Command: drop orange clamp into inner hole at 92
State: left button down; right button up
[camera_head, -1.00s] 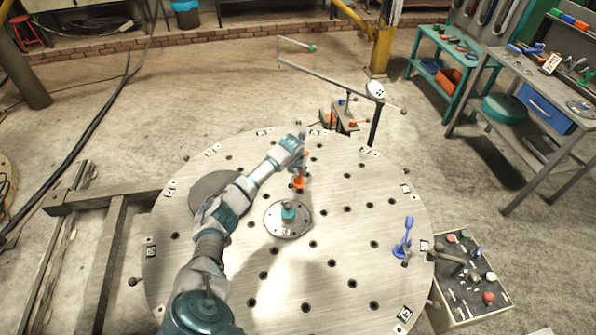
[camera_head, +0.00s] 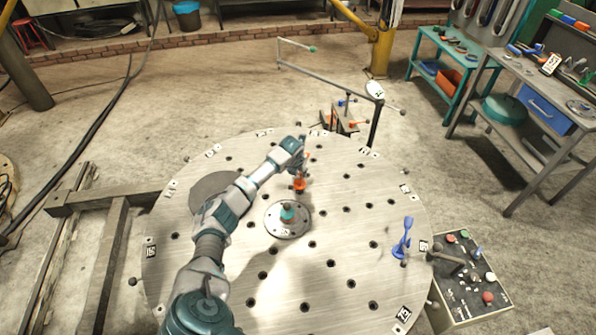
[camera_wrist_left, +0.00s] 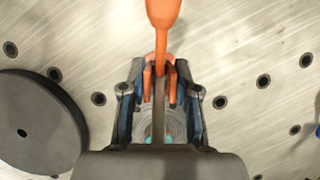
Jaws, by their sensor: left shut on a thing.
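The orange clamp (camera_head: 299,186) is in my left gripper (camera_head: 302,168), over the round metal table (camera_head: 335,275), just behind the central hub (camera_head: 288,215). In the left wrist view the clamp (camera_wrist_left: 164,12) shows its orange handle at the top, and its lower part lies between the fingers of my left gripper (camera_wrist_left: 160,98). The gripper is shut on it. I cannot tell whether the clamp's lower end touches the table or enters a hole. The number 92 cannot be read. My right gripper is out of view.
A blue clamp (camera_head: 403,240) stands near the table's right edge. A dark disc (camera_head: 213,188) lies left of the hub, partly behind my arm. A control box (camera_head: 470,280) stands beyond the right rim. Several empty holes dot the table.

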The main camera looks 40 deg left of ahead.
pick_arm(q)
jog(key=shift+d+f, duration=0.1)
jog(key=shift+f, duration=0.1)
jog(key=shift+a+f+b, duration=0.45)
jog(key=shift+f+b, duration=0.05)
jog(key=shift+f, duration=0.25)
jog(key=shift+s+d+f, duration=0.1)
jog(key=shift+d, duration=0.35)
jog(key=shift+a+r, duration=0.2)
jog(key=shift+r, duration=0.05)
jog(key=shift+a+r+p, duration=0.2)
jog(key=shift+r+p, duration=0.05)
jog(key=shift+p, duration=0.05)
jog(key=shift+d, duration=0.25)
jog(key=shift+a, duration=0.1)
jog(key=shift+d, duration=0.4)
jog(key=shift+p, duration=0.35)
